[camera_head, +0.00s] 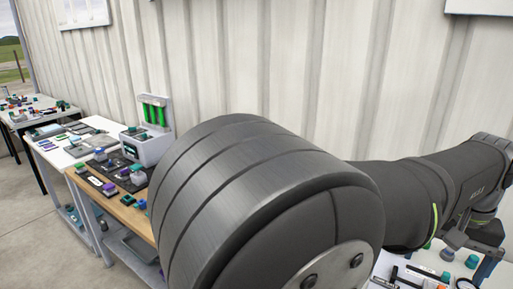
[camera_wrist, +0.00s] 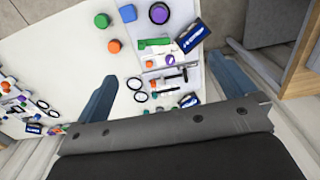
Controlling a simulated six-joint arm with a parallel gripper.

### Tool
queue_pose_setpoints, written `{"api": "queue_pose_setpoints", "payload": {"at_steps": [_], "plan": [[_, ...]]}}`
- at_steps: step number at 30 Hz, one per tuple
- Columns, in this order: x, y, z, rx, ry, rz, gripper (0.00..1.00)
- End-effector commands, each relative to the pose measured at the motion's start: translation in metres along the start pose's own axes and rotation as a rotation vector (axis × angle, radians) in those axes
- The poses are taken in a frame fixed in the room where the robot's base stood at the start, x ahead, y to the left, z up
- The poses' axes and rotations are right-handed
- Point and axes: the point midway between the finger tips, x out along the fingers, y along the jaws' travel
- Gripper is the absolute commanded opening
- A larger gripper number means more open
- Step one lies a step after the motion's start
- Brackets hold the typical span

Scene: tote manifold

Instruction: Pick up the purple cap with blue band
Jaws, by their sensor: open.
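My gripper (camera_wrist: 164,68) is open in the wrist view, its two blue-grey fingers wide apart over a white table with nothing held. A smaller purple round piece (camera_wrist: 169,60) lies among parts between the fingers. At this size I cannot tell which of these carries a blue band. In the head view my arm hides much of the scene.
Green caps (camera_wrist: 114,46) and an orange cap (camera_wrist: 135,83) stand on the white table (camera_wrist: 65,65). Blue boxes (camera_wrist: 190,36), black rings and rods lie close by. The head view shows a cluttered workbench (camera_head: 128,212) at left and a corrugated wall (camera_head: 240,60) behind.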

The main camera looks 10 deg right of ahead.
Motion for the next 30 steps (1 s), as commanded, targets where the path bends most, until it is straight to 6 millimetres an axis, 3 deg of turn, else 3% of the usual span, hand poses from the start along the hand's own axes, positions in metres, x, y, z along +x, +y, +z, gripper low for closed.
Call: {"api": "queue_pose_setpoints", "payload": {"at_steps": [11,16,25,30], "plan": [[0.000,0.000,0.000,0.000,0.000,0.000,0.98],[0.000,0.000,0.000,0.000,0.000,0.000,0.66],[0.003,0.000,0.000,0.013,-0.001,0.000,0.66],[0.036,0.002,-0.002,0.186,-0.006,-0.002,0.66]]}}
